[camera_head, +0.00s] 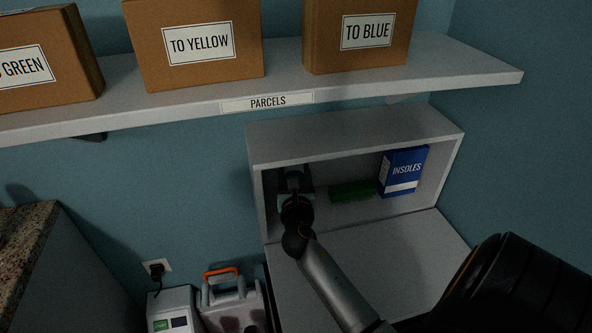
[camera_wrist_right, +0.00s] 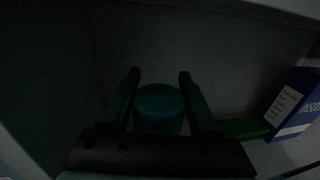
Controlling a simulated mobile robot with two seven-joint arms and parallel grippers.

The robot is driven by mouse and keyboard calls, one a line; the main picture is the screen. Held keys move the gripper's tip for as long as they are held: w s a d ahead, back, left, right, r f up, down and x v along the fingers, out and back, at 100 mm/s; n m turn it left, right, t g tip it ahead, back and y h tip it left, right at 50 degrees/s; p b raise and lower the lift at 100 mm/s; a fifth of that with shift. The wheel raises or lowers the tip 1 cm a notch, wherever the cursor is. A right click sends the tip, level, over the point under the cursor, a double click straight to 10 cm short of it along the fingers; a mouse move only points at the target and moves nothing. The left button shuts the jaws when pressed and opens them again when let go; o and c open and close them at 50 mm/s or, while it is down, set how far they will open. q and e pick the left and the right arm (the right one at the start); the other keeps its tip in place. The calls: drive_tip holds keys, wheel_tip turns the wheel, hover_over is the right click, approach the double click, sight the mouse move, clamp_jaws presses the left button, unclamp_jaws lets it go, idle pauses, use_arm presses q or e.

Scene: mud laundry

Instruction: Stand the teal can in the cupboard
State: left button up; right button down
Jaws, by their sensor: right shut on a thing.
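The cupboard (camera_head: 355,145) is an open white box under the shelf, with its door folded down in front. My right arm reaches into its left part. The teal can (camera_wrist_right: 159,104) shows between the fingers of my right gripper (camera_wrist_right: 160,80) in the right wrist view, and the gripper is shut on it. In the head view my right gripper (camera_head: 294,185) hides most of the can. I cannot tell whether the can touches the cupboard floor. My left gripper is not in view.
In the cupboard, a green item (camera_head: 352,191) lies right of my gripper, beside a blue INSOLES box (camera_head: 403,171). Above, a PARCELS shelf (camera_head: 450,75) holds cardboard boxes (camera_head: 195,45). A grey case with an orange handle (camera_head: 221,272) stands below left.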

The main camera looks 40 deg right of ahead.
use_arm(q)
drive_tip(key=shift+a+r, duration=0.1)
use_arm(e)
drive_tip(key=shift+a+r, duration=0.1)
drive_tip(key=shift+r, duration=0.05)
drive_tip(key=shift+c, duration=0.6)
unclamp_jaws()
drive_tip(key=shift+f, duration=0.2)
drive_tip(key=shift+r, duration=0.15)
